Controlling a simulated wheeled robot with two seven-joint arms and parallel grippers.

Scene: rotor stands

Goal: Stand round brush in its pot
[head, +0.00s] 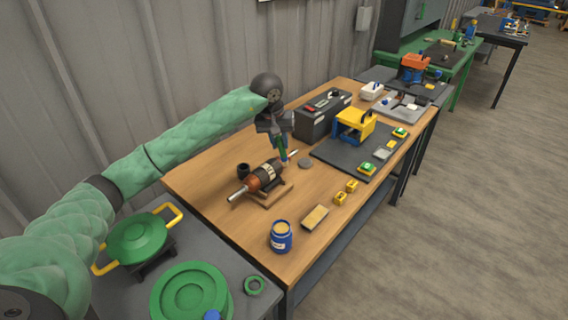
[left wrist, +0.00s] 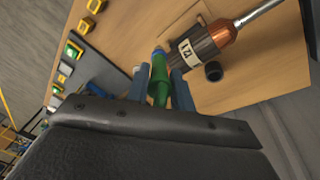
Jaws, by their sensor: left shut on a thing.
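My left gripper (head: 282,157) is shut on a slim green and blue tool, which looks like the round brush (left wrist: 158,79). In the left wrist view the brush sits between the two fingers (left wrist: 164,84), and its blue end points away from the gripper. In the head view it hangs just beside the rotor, above the wooden table. I cannot tell whether it touches anything. A small dark round pot (head: 243,170) stands on the table behind the rotor, left of the gripper; it also shows in the left wrist view (left wrist: 213,72). My right gripper is out of view.
The copper and black rotor (head: 262,177) lies on its wooden stand (head: 275,196), close to the gripper. A black toolbox (head: 322,117) stands behind. A blue jar (head: 280,240) and a tan block (head: 315,217) are near the front edge. A grey disc (head: 305,163) lies to the right.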

